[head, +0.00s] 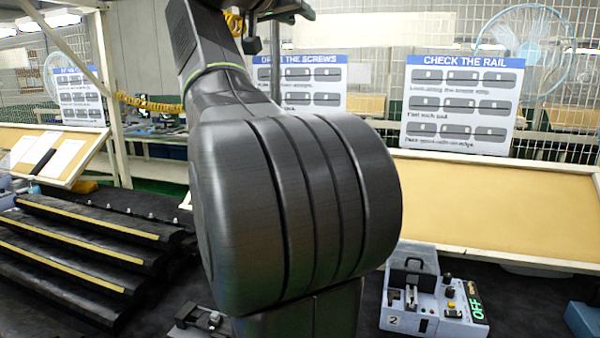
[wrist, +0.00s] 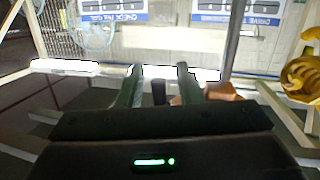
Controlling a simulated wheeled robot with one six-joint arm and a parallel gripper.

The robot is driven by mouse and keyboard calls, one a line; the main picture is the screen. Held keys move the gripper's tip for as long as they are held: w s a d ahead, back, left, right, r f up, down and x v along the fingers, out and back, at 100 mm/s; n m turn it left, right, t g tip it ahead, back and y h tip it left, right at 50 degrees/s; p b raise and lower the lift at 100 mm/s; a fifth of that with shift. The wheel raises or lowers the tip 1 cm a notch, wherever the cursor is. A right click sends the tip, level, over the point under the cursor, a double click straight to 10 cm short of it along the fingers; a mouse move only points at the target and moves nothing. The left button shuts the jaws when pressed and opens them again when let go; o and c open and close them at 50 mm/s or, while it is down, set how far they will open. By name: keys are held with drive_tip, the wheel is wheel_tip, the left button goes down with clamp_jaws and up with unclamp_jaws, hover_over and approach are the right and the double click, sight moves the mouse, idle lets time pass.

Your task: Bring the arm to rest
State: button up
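My arm fills the middle of the head view, with a thick dark ribbed joint close to the camera. My gripper (wrist: 160,80) shows in the wrist view as two greenish fingers standing apart. I see nothing held between them; a small dark upright shape shows in the gap, and I cannot tell what it is. A green light strip glows on the gripper's dark body. In the head view dark parts show at the top, but I cannot make out the fingers there.
A grey fixture marked 2 (head: 425,310) with a green OFF display stands at lower right. Black steps with yellow strips (head: 80,250) are at left. A small device (head: 200,320) is partly hidden behind my arm. A sign, CHECK THE RAIL (head: 462,105), stands behind a tan board (head: 500,205).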

drive_tip(key=b+v, duration=0.2)
drive_tip(key=v, duration=1.2)
drive_tip(key=w+d+f+n+h+p, duration=0.1)
drive_tip(key=w+d+f+n+p, duration=0.1)
drive_tip(key=w+d, duration=0.5)
drive_tip(key=w+n+p, duration=0.1)
drive_tip(key=w+n, duration=0.1)
drive_tip(key=w, duration=0.2)
drive_tip(key=shift+w+d+t, duration=0.35)
drive_tip(key=shift+t, duration=0.05)
